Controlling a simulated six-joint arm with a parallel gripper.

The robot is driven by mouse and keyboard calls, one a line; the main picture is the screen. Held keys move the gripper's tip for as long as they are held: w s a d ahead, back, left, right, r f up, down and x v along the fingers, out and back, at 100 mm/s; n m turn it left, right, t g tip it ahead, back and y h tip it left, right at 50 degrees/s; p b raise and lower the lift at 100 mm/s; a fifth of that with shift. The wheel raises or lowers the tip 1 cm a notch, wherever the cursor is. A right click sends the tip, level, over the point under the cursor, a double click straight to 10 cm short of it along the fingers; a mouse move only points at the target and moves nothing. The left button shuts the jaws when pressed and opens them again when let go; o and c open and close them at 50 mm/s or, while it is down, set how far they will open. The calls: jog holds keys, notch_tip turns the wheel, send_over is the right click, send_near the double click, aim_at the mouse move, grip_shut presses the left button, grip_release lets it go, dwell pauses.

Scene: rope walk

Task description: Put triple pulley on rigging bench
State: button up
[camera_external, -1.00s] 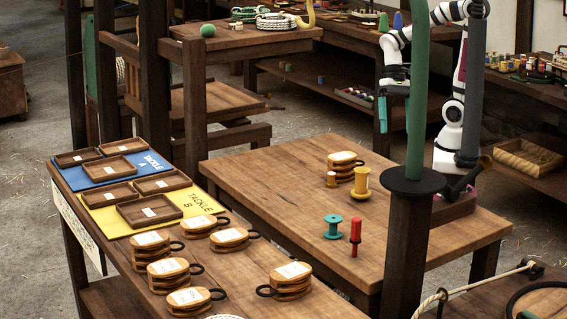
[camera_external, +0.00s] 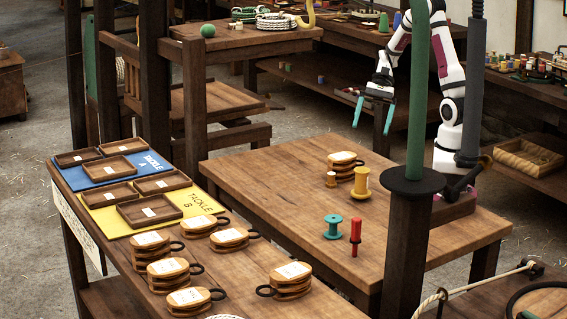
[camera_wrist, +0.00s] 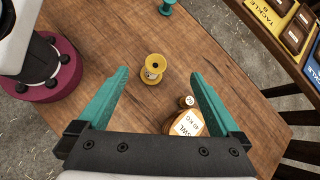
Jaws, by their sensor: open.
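A wooden pulley (camera_external: 343,158) with stacked layers lies at the far edge of the middle table (camera_external: 270,190). In the wrist view a pulley (camera_wrist: 188,126) with a white weight label shows near the right finger, partly hidden by my gripper. Several labelled pulleys, including a thick stacked one (camera_external: 290,279), sit on the near table.
Blue (camera_external: 101,171) and yellow (camera_external: 110,219) mats with trays lie on the near table. A green post (camera_external: 417,100) rises at right. The middle table's left part is clear.

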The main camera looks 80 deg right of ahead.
jog(key=d+f+m+t+y, duration=0.1)
jog(key=d+f+m+t, duration=0.25)
jog(key=d, duration=0.35)
jog(key=m+t+h, duration=0.1)
jog(key=m+t, duration=0.4)
jog(key=m, duration=0.1)
send_near(329, 171)
jog(key=x, duration=0.5)
jog(key=shift+w, duration=0.1)
grip_shut()
